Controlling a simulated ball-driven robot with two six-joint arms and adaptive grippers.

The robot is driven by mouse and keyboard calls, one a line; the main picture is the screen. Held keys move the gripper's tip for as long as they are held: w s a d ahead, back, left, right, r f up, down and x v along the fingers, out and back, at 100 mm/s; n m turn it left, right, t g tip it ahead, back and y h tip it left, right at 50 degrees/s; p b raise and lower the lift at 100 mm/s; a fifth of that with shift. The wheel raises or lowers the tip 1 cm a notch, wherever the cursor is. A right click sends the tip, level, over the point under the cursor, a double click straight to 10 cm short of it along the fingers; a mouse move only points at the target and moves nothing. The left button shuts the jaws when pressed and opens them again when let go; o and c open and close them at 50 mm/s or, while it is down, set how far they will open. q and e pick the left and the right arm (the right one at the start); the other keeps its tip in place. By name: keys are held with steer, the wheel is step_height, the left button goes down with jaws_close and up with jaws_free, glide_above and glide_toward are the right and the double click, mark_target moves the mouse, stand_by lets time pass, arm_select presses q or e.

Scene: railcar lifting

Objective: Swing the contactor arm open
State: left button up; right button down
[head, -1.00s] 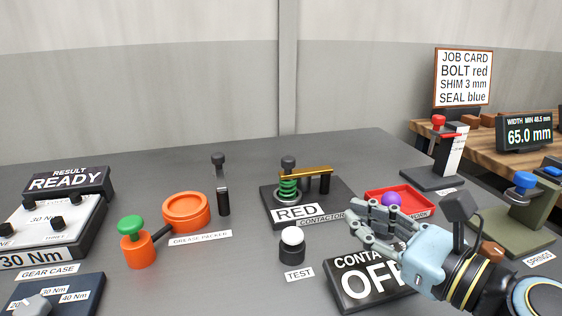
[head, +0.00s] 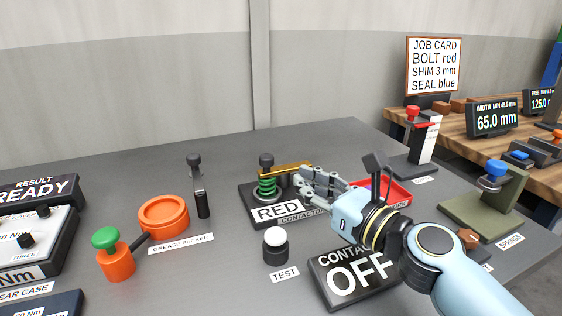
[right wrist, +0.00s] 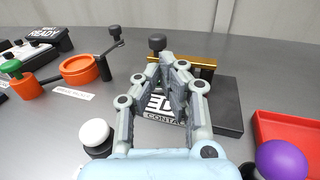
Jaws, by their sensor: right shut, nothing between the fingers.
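The contactor (head: 248,193) is a black base with a RED label, a green spring (head: 267,187), a black knob (head: 266,160) and a brass contactor arm (head: 284,168). The arm lies across the spring top toward a dark post at the right. In the right wrist view the brass arm (right wrist: 205,63) shows behind the fingertips, and the black knob (right wrist: 157,42) to their left. My right gripper (head: 303,180) is shut and empty, its fingertips close in front of the brass arm's right part. I cannot tell whether they touch it. My left gripper is out of view.
A black and white test button (head: 276,246) and the CONTACTOR OFF sign (head: 350,276) stand in front. A red tray (head: 397,192) with a purple ball (right wrist: 282,160) is to the right. The orange grease packer (head: 163,217) is left. A lever (head: 200,190) stands between.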

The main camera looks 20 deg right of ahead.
mark_target(273, 161)
steer(key=x, duration=0.7)
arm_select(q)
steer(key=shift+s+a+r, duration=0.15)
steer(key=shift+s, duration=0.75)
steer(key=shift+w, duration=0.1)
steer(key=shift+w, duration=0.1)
arm_select(e)
steer(key=shift+w+d, duration=0.1)
